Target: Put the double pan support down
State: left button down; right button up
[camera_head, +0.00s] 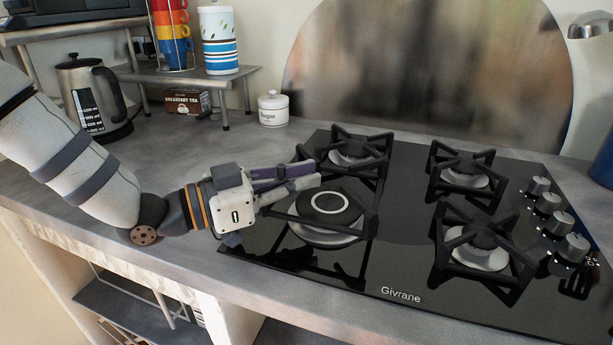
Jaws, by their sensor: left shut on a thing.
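The double pan support (372,160) is a black metal grate over the two left burners of the black hob (405,215). My left gripper (303,178) reaches in from the left and is shut on the support's left side. The fingers hide part of that side. The front left burner (330,204) shows through the grate, and the back left burner (347,157) lies under its far end. I cannot tell whether the support touches the hob. My right gripper is not in view.
Another black grate (484,226) covers the right burners, with several knobs (551,203) beside it. A white sugar jar (273,109) stands behind the hob. A kettle (92,95) and a small shelf (185,76) with mugs stand at the back left. The grey counter (180,150) is clear near my arm.

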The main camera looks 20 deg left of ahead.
pick_arm(q)
jog(key=shift+s+f, duration=0.1)
jog(key=shift+f, duration=0.75)
jog(key=c, duration=1.8)
grip_release()
jog(key=shift+f, duration=0.35)
jog(key=shift+r, duration=0.3)
jog(key=shift+a+r, duration=0.1)
jog(key=shift+r, duration=0.1)
jog(key=v, duration=0.7)
jog(key=r+v, duration=0.1)
jog(key=v, duration=0.3)
jog(key=shift+s+a+r, duration=0.15)
